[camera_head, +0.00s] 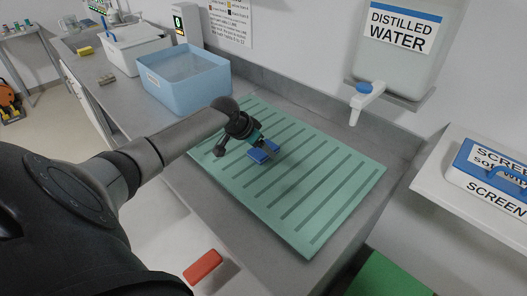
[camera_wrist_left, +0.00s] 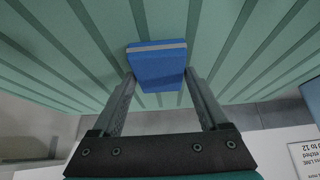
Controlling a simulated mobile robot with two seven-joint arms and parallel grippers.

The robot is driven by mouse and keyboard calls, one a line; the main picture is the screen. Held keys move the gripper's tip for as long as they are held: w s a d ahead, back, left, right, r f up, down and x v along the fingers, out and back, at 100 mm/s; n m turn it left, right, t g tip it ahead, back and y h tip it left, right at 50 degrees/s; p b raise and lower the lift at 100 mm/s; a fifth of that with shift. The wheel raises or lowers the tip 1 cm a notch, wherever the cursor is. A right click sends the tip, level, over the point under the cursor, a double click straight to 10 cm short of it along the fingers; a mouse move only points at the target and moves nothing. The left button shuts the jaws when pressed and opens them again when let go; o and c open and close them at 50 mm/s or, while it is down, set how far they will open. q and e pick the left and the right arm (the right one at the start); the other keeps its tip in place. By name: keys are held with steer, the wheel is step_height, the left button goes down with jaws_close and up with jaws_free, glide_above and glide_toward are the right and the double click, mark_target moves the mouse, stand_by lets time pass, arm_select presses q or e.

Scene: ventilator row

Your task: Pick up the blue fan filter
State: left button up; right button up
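The blue fan filter (camera_head: 263,152) lies flat on the green ribbed mat (camera_head: 330,200) on the counter. In the left wrist view the filter (camera_wrist_left: 157,68) is a small blue block with a pale stripe along its far edge. My left gripper (camera_head: 262,150) reaches down over it, and its fingertips (camera_wrist_left: 158,76) are spread apart, one on each side of the filter. The fingers look very close to its sides; I cannot tell whether they touch. My right gripper is not in view.
A blue open bin (camera_head: 190,82) stands behind the mat, left of it. A distilled water tank (camera_head: 405,50) with a tap (camera_head: 365,100) overhangs the back right. The mat's right part is clear.

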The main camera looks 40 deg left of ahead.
arm_select(q)
steer(key=c, duration=1)
